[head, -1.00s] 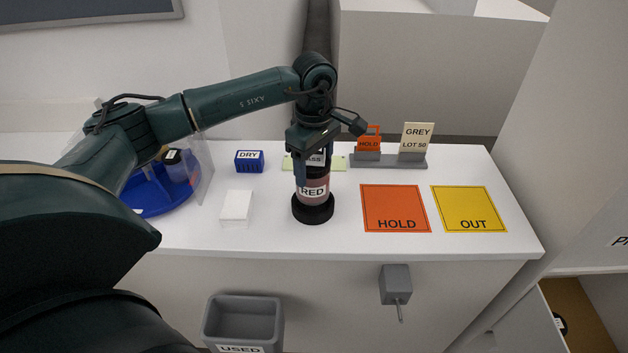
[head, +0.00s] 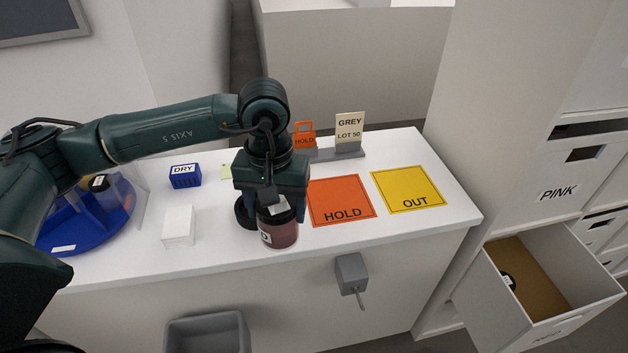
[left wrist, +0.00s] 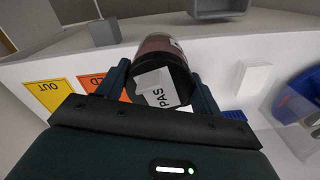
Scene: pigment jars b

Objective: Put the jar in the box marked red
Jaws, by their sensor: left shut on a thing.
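The jar (head: 280,233) has dark reddish-brown contents, a black lid and a white label at its side. My left gripper (head: 275,208) is shut on it near the lid and holds it upright, clear of the black ring stand (head: 243,214), near the counter's front edge. In the left wrist view the jar (left wrist: 157,45) sits between both fingers, its lid tag reading PAS. An open drawer-like box (head: 532,262) with a brown floor stands at the lower right. Its front label is faint and seems to read RED. A dark-lidded item (head: 508,281) lies partly hidden inside it. My right gripper is not in view.
Orange HOLD mat (head: 341,195) and yellow OUT mat (head: 408,183) lie bare on the counter. A sign rack (head: 345,152) stands behind them. A grey holder (head: 351,271) juts from the counter front. The PINK box (head: 585,190) is above the open drawer.

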